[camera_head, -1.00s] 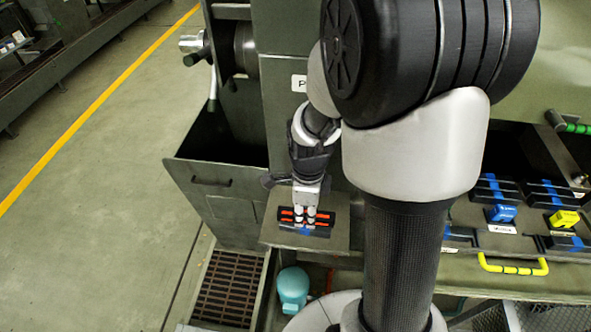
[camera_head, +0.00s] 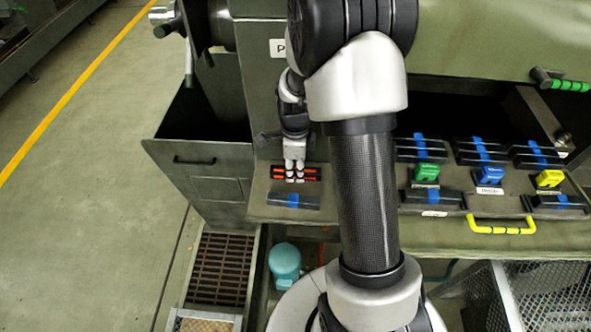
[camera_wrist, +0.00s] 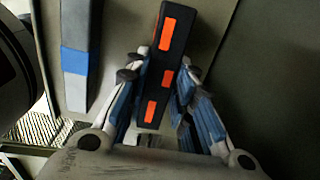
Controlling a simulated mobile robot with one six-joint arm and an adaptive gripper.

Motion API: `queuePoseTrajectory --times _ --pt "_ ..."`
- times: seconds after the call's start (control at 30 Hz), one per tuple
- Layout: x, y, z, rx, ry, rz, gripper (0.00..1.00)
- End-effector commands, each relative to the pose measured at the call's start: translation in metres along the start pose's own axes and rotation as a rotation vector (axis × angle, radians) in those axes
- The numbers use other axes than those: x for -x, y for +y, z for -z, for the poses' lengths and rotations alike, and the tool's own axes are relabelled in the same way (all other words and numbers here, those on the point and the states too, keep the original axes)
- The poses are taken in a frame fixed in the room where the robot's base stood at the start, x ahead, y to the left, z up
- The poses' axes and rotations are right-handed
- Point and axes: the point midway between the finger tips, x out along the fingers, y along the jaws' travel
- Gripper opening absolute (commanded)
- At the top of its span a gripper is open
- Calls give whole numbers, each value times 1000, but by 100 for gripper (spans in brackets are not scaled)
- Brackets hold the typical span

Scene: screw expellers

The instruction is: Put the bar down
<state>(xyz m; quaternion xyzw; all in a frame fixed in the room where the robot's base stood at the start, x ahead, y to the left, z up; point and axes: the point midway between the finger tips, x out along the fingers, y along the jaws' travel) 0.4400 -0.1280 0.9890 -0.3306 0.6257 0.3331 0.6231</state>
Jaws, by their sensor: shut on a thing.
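My gripper (camera_head: 295,177) is shut on a black bar with orange marks (camera_head: 312,173) over the left part of the grey-green shelf (camera_head: 258,208). In the wrist view the bar (camera_wrist: 163,55) stands lengthwise between the two blue-grey fingers of my gripper (camera_wrist: 159,76), with three orange patches showing. Whether its underside touches the shelf cannot be told. A second dark bar with a blue middle (camera_head: 293,201) lies on the shelf in front of it, apart from it; it also shows at left in the wrist view (camera_wrist: 75,62).
To the right, several dark bars with blue middles (camera_head: 480,152) lie with green (camera_head: 426,173), blue (camera_head: 489,176) and yellow (camera_head: 549,179) blocks. A yellow handle (camera_head: 500,228) is at the shelf's front edge. An open dark bin (camera_head: 203,160) stands left.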

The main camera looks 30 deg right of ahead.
Motion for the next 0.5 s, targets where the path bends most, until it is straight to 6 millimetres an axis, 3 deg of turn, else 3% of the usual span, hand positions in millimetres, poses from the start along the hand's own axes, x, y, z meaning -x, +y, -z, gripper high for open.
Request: queuePoseTrajectory --times 0.4,0.43,0.5 --pt "-7 -5 0 0 -2 5 0" --pt "-7 -4 0 0 -1 4 24" --pt "-6 -4 0 0 -1 4 28"
